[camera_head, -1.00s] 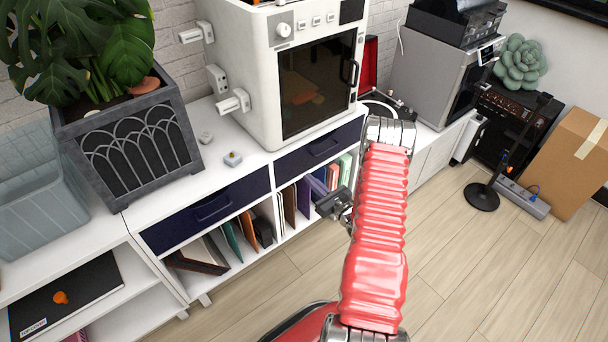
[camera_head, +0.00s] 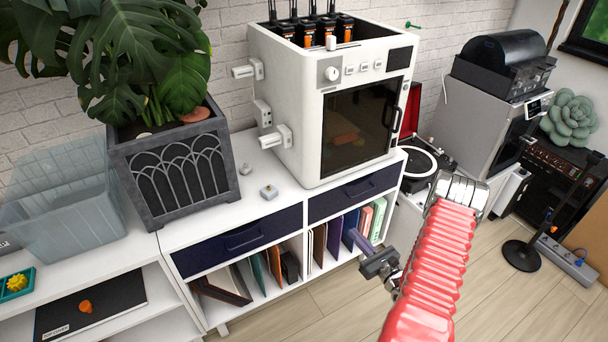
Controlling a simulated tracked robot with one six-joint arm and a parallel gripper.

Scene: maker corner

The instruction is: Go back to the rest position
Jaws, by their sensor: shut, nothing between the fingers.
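My gripper (camera_head: 366,246) is at the end of my red-sleeved arm, right of the picture's middle. It is in front of the white shelf unit (camera_head: 290,213), near the upright books and folders (camera_head: 365,222). Its jaws are small and dark in the picture, shut with nothing held. I see it clear of the shelf, over the floor side, though the exact gap to the books is hard to tell.
A white cabinet machine (camera_head: 317,120) with a dark window stands on the shelf. A planter (camera_head: 182,175) and a clear bin (camera_head: 65,215) are to the left. A record player (camera_head: 425,160) is behind my arm. The wooden floor (camera_head: 300,315) is open in front.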

